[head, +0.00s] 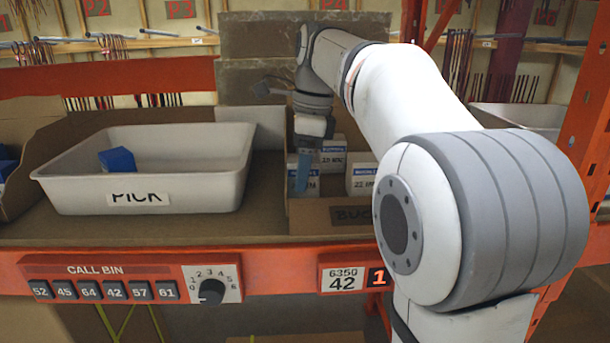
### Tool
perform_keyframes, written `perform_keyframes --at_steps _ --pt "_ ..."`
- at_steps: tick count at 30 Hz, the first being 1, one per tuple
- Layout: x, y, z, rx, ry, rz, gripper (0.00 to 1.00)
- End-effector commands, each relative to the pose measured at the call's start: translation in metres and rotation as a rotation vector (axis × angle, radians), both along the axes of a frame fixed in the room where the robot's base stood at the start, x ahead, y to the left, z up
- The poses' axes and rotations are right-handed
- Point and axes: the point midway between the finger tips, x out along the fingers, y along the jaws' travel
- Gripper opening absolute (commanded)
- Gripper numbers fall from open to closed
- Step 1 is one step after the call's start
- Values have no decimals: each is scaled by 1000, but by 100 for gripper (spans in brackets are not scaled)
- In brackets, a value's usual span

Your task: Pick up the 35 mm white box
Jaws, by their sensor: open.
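Several white boxes with blue label bands stand in a cardboard bin (300,221) on the shelf. The front right box (361,183) seems to read 22. The front left box (312,184) has its number covered by my gripper (302,180). A third box (334,160) stands behind, its small print hard to read. I cannot tell which box is the 35 mm one. My gripper is open and points down in front of or over the front left box. One finger shows against the box face; whether it touches is unclear.
A white tray (70,196) marked PICK stands left of the bin, with a blue block (117,160) inside and much free room. The orange shelf beam (270,272) runs along the front. An orange upright (585,130) stands at right.

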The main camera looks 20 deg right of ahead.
Motion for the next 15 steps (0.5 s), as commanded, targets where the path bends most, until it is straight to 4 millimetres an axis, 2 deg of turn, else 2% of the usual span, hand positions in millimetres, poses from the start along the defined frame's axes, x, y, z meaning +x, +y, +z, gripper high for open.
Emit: perform_keyframes --at_steps 3,9,15 --pt "0 1 -7 0 -1 0 71" --pt "0 0 -7 0 -1 -1 71" --pt "0 0 -7 0 -1 -2 55"
